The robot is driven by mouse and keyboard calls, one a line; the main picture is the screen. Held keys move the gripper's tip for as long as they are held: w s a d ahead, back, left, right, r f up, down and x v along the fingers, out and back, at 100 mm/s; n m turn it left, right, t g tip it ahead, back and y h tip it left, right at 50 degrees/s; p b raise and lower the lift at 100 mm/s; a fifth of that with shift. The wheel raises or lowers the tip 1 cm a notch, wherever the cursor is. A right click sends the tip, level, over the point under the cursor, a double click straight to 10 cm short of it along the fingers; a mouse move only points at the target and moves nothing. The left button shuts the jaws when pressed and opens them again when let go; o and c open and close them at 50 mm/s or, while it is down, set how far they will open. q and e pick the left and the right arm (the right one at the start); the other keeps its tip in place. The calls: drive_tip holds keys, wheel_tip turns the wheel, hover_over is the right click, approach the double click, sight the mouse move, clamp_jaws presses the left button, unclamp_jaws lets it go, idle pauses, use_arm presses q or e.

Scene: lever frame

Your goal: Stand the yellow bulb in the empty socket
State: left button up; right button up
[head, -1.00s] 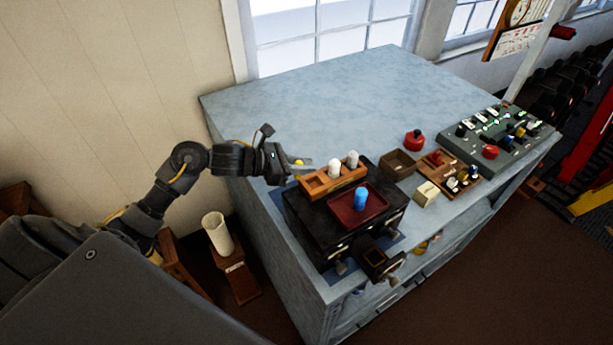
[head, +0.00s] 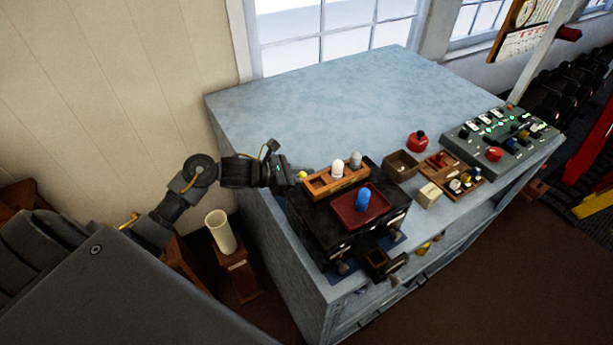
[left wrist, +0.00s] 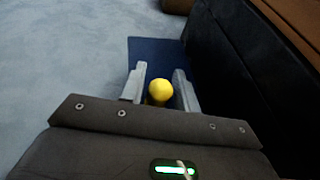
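The yellow bulb (left wrist: 161,91) sits between the two fingers of my left gripper (left wrist: 160,88) in the left wrist view. The fingers lie close on both sides of it, and its lower part is hidden. In the head view the bulb (head: 302,175) shows at the tip of my left gripper (head: 298,178), just left of a wooden rack (head: 320,188). The rack lies on a black box and holds a white bulb (head: 337,168) and a grey bulb (head: 355,160) to the right. Its left part carries no bulb; the socket opening is too small to make out. My right gripper is not in view.
A red tray (head: 347,218) with a blue bulb (head: 363,200) lies on the black box (head: 318,225) in front of the rack. A blue mat (left wrist: 150,55) lies beside the box. Small boxes and a control panel (head: 500,135) stand right. The bench's back is clear.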

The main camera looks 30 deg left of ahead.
use_arm(q)
drive_tip(key=shift+o, duration=1)
drive_tip(key=shift+r, duration=0.2)
drive_tip(key=shift+s+a, duration=0.15)
drive_tip(key=shift+a, duration=0.05)
drive_tip(key=b+v, duration=0.3)
drive_tip(key=v, duration=0.7)
drive_tip(key=shift+s+a+r, duration=0.1)
drive_tip(key=shift+s+a, duration=0.05)
drive_tip(key=shift+s, duration=0.1)
drive_tip(key=shift+s+a+r+b, duration=0.2)
drive_tip(key=shift+s+r+b, duration=0.05)
drive_tip(key=shift+s+b, duration=0.1)
